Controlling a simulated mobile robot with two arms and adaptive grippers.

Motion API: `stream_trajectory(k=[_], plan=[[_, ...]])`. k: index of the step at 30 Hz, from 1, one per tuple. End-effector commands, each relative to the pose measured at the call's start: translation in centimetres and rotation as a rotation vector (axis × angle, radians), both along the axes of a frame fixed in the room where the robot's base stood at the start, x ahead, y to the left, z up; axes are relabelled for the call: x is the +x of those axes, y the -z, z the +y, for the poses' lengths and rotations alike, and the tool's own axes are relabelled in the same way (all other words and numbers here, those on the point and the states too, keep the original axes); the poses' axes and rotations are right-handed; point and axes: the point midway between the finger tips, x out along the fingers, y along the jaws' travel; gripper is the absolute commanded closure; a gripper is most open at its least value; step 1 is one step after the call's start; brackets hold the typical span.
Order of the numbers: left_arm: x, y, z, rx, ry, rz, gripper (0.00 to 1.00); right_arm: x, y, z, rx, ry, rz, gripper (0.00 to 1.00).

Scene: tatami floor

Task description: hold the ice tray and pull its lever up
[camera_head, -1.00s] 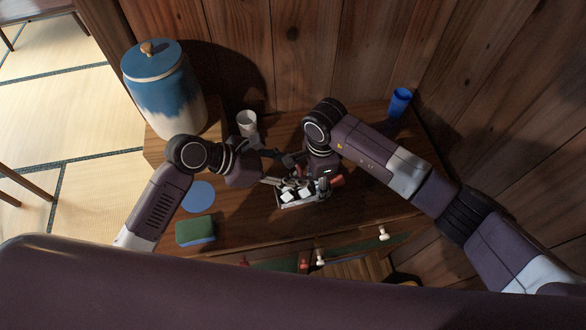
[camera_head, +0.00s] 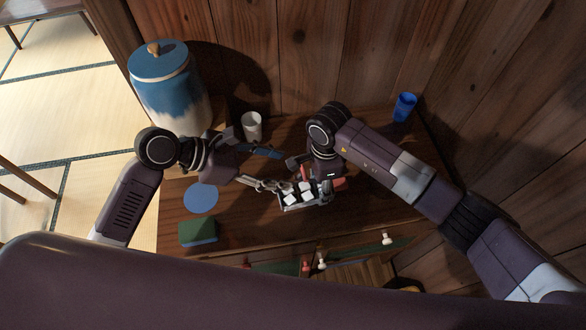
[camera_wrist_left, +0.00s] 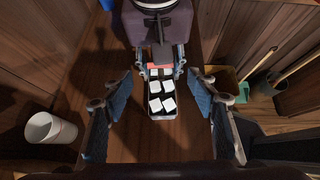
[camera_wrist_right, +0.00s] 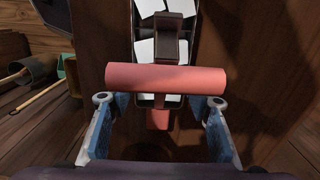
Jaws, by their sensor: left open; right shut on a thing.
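The ice tray (camera_head: 299,208) is a narrow metal tray with white cubes on the wooden cabinet top. It also shows in the left wrist view (camera_wrist_left: 161,127), extending away from me. My right gripper (camera_head: 324,178) is shut at the tray's right end; exactly which part it grips is hard to see. In the right wrist view a pink-red cylindrical grip (camera_wrist_right: 165,78) crosses above my right fingers, beside the dark lever (camera_wrist_right: 160,40). My left gripper (camera_head: 275,169) is open and empty, at the tray's left end; its fingers stand apart on both sides in its wrist view (camera_wrist_left: 160,88).
A blue-and-white lidded jar (camera_head: 168,88) and white cup (camera_head: 251,126) stand at the back left, and a blue cup (camera_head: 404,107) at the back right. A blue disc (camera_head: 201,197) and a green-blue sponge (camera_head: 197,231) lie front left. A drawer with knobs (camera_head: 387,238) is below.

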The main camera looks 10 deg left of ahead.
Motion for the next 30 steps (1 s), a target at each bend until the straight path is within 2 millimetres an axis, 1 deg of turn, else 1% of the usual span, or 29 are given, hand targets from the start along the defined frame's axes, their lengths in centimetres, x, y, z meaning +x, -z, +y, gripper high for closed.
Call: stream_trajectory(k=[1,3,6,9,13,23,24,29,30], plan=[[-0.3,-0.5,0.9,0.003,-0.001,0.001,0.47,0.0,0.0,0.0,0.0,0.0,0.001,0.88],[-0.8,-1.4,1.9,0.002,0.001,0.0,0.47,0.0,0.0,0.0,-0.001,0.0,0.001,0.88],[-1.2,-2.3,3.0,0.001,-0.001,0.0,0.47,0.0,0.0,0.0,-0.001,0.0,0.001,0.88],[-1.5,-3.0,3.7,0.001,0.0,0.0,0.47,0.0,0.0,0.0,-0.001,0.0,0.001,0.88],[-1.7,-3.4,4.1,-0.002,0.002,0.0,0.47,0.0,0.0,-0.1,-0.001,0.0,0.001,0.88],[-1.7,-3.4,4.1,-0.002,0.001,0.0,0.47,0.0,0.0,-0.1,-0.002,0.001,-0.001,0.88],[-1.7,-3.4,4.1,-0.002,0.001,0.0,0.47,0.0,0.0,-0.1,-0.002,0.001,-0.001,0.52],[-1.7,-3.4,4.1,-0.002,0.0,0.001,0.47,0.0,0.0,-0.1,-0.001,0.001,0.0,0.34],[-1.7,-3.4,4.1,-0.002,0.001,0.0,0.47,0.0,0.0,-0.1,-0.001,0.0,0.0,0.34]])
